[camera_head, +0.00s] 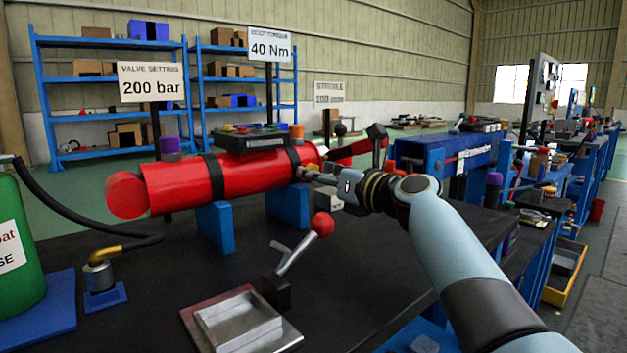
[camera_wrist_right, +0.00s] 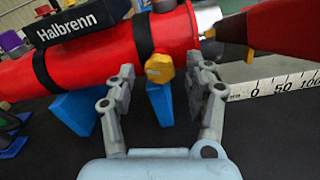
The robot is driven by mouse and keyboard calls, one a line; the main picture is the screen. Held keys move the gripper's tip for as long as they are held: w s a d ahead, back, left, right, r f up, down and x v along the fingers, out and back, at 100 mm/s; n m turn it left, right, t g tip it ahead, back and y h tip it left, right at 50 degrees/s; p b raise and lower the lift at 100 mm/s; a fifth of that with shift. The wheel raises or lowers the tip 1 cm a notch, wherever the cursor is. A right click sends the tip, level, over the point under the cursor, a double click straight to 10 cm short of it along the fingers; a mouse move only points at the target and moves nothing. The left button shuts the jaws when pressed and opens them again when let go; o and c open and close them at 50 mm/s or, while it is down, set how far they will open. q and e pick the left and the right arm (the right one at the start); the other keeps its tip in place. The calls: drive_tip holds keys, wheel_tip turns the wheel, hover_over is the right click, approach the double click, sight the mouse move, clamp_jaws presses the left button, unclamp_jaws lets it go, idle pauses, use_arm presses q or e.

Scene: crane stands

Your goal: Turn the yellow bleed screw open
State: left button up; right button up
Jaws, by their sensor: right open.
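The yellow bleed screw (camera_wrist_right: 160,68) sits on the side of the red cylinder (camera_wrist_right: 90,62), near its right end in the right wrist view. In the head view the cylinder (camera_head: 180,185) lies on blue supports, and a bit of the screw (camera_head: 311,167) shows by the fingers. My right gripper (camera_wrist_right: 163,74) is open, with one finger on each side of the screw in the picture. I see gaps beside the screw and cannot tell how far it reaches between the fingers. In the head view my right gripper (camera_head: 306,174) is at the cylinder's right part. My left gripper is not in view.
A red pointed part (camera_wrist_right: 270,25) stands close to the right finger. A ruler (camera_wrist_right: 275,86) lies to the right. A lever with a red ball (camera_head: 322,224) and a metal tray (camera_head: 240,322) stand in front. A green bottle (camera_head: 22,235) is at the left.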

drive_tip(key=shift+x, duration=0.95)
drive_tip(key=shift+w+a+b, duration=0.1)
drive_tip(key=shift+w+b, duration=0.05)
drive_tip(key=shift+b, duration=0.15)
drive_tip(key=shift+c, duration=1.2)
drive_tip(key=c, duration=0.5)
clamp_jaws()
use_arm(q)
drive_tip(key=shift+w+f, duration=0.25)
